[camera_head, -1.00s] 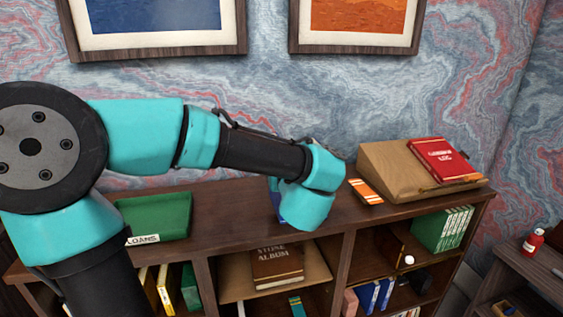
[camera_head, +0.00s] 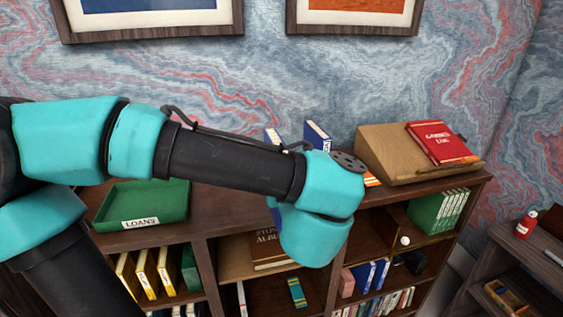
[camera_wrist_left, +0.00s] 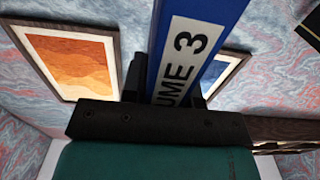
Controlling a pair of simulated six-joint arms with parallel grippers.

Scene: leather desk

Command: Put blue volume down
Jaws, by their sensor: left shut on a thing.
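My left gripper (camera_wrist_left: 165,95) is shut on the blue volume (camera_wrist_left: 215,20), whose white spine label reads "UME 3" in the left wrist view. In the head view my left arm reaches over the bookcase top, and its wrist hides the fingers. Two blue book tops show just behind the arm, a left one (camera_head: 272,135) and a right one (camera_head: 317,136). I cannot tell which of them is the held one, or whether the held volume touches the bookcase top. My right gripper is not in view.
A green tray (camera_head: 140,213) labelled LOANS is on the bookcase top (camera_head: 215,208) at left. A sloped wooden stand (camera_head: 385,153) with a red book (camera_head: 440,143) is at right. An orange-striped item (camera_head: 371,180) lies beside the stand. Shelves below hold several books.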

